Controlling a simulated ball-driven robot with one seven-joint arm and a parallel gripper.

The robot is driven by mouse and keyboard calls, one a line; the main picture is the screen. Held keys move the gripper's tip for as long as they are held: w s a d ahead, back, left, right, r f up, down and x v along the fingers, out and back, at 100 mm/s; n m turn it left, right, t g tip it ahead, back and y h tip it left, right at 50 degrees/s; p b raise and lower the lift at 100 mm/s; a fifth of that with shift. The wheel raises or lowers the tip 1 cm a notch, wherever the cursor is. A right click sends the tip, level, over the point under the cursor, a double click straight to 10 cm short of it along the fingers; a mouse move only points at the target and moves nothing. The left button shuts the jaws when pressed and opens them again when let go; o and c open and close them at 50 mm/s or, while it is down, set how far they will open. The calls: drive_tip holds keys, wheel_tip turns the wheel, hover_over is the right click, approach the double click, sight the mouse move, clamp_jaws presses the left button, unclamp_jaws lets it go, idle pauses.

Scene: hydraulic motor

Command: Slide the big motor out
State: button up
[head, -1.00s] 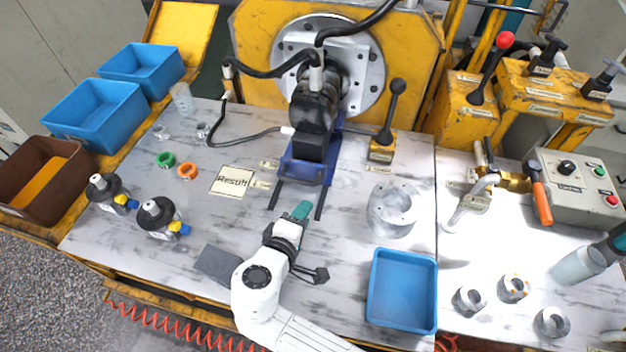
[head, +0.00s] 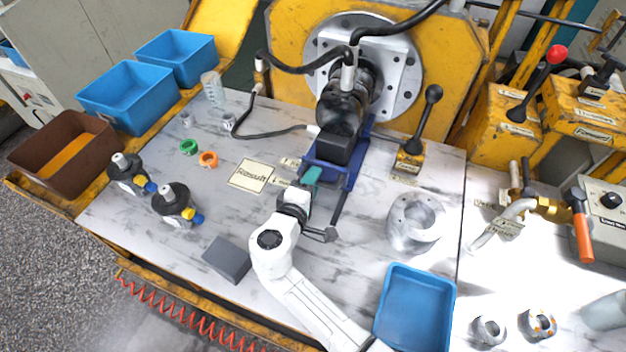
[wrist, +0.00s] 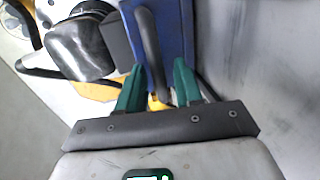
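The big black motor (head: 343,115) sits on a blue sliding carriage (head: 356,158) in front of the round grey flange in the head view. My gripper (head: 309,178) is at the carriage's front left end. In the wrist view, my gripper's green fingers (wrist: 158,82) are apart. A dark curved bar (wrist: 149,45), which looks like a handle, reaches between them beside the blue carriage (wrist: 176,35). I cannot tell whether either finger touches it. The motor is at the upper left there (wrist: 82,45).
A black-knobbed lever (head: 425,125) stands right of the motor. A grey ring-shaped part (head: 415,222) and a blue tray (head: 447,310) are right of my arm. A cable (head: 270,136) runs left of the motor.

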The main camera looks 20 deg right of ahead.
drive_tip(key=shift+w+d, duration=0.2)
drive_tip(key=shift+w, duration=0.05)
drive_tip(key=shift+c, duration=0.4)
clamp_jaws()
drive_tip(key=shift+f, duration=0.1)
